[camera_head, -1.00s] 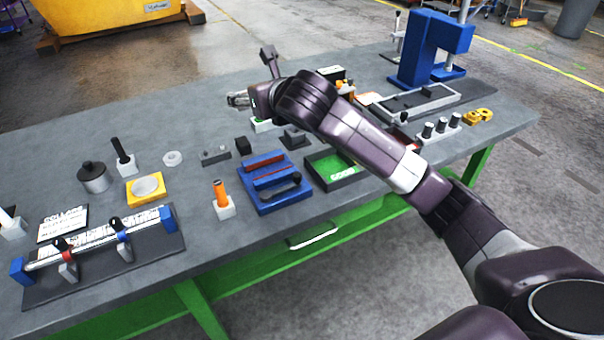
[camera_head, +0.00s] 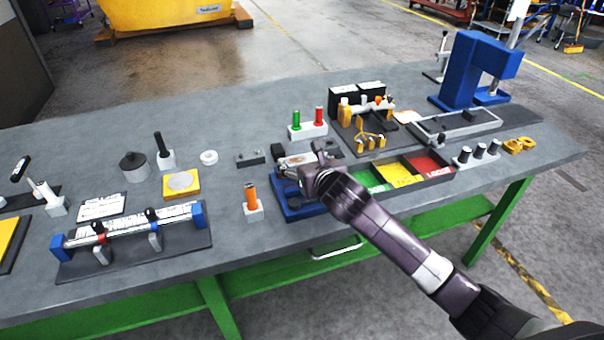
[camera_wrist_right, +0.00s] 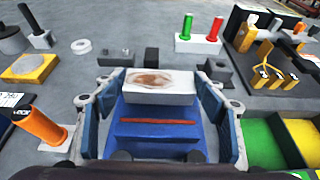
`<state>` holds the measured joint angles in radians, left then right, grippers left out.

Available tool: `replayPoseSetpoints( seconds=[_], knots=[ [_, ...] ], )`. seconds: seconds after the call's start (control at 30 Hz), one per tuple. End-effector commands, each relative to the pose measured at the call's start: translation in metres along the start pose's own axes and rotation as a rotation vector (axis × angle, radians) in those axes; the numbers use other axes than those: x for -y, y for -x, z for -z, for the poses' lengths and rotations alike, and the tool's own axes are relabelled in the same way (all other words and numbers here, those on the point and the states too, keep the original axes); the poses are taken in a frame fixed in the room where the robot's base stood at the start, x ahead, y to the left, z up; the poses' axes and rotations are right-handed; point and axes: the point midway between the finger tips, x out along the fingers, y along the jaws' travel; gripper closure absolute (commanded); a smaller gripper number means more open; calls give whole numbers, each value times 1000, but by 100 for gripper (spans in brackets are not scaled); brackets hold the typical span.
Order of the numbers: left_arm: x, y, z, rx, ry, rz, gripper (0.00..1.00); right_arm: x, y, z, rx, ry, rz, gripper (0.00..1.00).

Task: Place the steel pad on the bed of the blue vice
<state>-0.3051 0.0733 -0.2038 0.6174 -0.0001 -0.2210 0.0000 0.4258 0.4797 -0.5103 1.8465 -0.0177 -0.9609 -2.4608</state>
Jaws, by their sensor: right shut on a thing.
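The blue vice (camera_head: 293,211) stands near the front edge of the bench. It also shows below the gripper in the right wrist view (camera_wrist_right: 150,146), with a red strip across it. My right gripper (camera_head: 297,168) is over the vice. It is shut on the steel pad (camera_head: 299,159), a light block with a brownish patch on top. In the right wrist view, the pad (camera_wrist_right: 160,93) sits between the two fingers (camera_wrist_right: 160,100), over the far part of the vice. I cannot tell whether the pad touches the vice. My arm hides part of the vice. My left gripper is not in view.
A tray (camera_head: 452,178) with green, yellow and red compartments is right of the vice. An orange-handled tool (camera_head: 251,195) stands close on its left. Behind are a grey bar (camera_head: 250,158) and a white block (camera_head: 308,131) with green and red pegs.

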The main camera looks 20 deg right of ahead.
Motion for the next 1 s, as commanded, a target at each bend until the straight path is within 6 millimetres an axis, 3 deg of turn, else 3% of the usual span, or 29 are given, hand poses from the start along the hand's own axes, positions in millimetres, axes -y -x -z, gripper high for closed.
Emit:
replayPoseSetpoints(
  seconds=[0.33,0.77,0.8,0.9,1.0],
  knots=[
    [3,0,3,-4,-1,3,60,0,-15,35,4,-2,0,79],
    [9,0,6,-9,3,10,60,0,-18,40,6,1,0,79],
    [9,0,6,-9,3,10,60,0,-18,43,0,1,1,31],
    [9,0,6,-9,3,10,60,0,-18,43,0,0,1,20],
    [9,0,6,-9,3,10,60,0,-18,43,0,0,1,18]
  ],
)
